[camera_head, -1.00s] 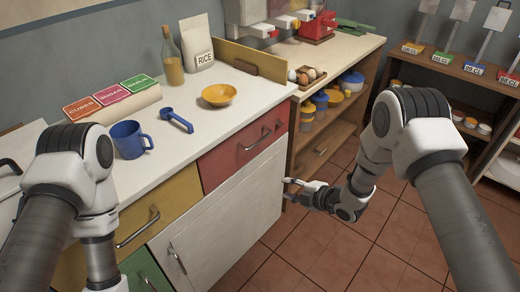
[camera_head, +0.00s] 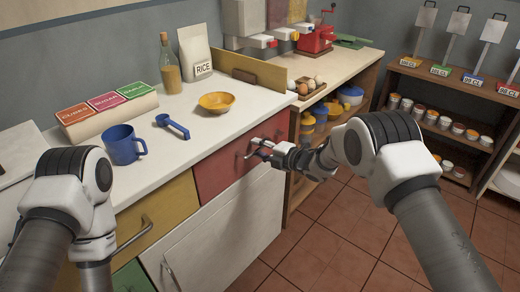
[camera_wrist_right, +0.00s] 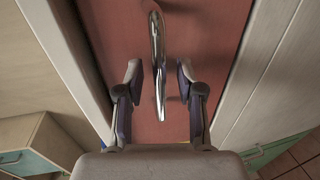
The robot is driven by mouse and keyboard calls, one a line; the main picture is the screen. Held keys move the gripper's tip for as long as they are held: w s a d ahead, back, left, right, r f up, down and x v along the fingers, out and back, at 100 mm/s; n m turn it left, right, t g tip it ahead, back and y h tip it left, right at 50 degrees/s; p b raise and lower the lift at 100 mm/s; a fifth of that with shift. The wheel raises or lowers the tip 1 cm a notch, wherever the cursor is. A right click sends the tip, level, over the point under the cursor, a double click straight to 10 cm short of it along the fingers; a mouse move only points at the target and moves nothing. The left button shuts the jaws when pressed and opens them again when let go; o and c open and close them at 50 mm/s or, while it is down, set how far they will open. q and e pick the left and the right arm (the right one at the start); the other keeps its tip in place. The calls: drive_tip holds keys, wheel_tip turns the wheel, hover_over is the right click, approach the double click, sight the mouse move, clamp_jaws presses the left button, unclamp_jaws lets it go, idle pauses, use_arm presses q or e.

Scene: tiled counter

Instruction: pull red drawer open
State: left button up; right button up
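The red drawer (camera_head: 215,174) is in the counter front, below the yellow bowl and right of the yellow drawer. Its front looks flush with the counter. My right gripper (camera_head: 256,148) is in front of it at the drawer's handle. In the right wrist view the red drawer front (camera_wrist_right: 205,30) fills the middle, and the metal handle (camera_wrist_right: 157,60) runs between the two open fingers of my right gripper (camera_wrist_right: 158,85). Gaps show on both sides of the handle. My left arm is at the lower left in the head view; its gripper is out of the picture.
A yellow drawer (camera_head: 155,215) and a white cabinet door (camera_head: 225,240) adjoin the red drawer. On the counter are a blue mug (camera_head: 122,146), a blue scoop (camera_head: 172,125) and a yellow bowl (camera_head: 217,102). Tiled floor (camera_head: 335,235) in front is clear.

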clamp_jaws()
drive_tip(key=shift+s+d, duration=0.1)
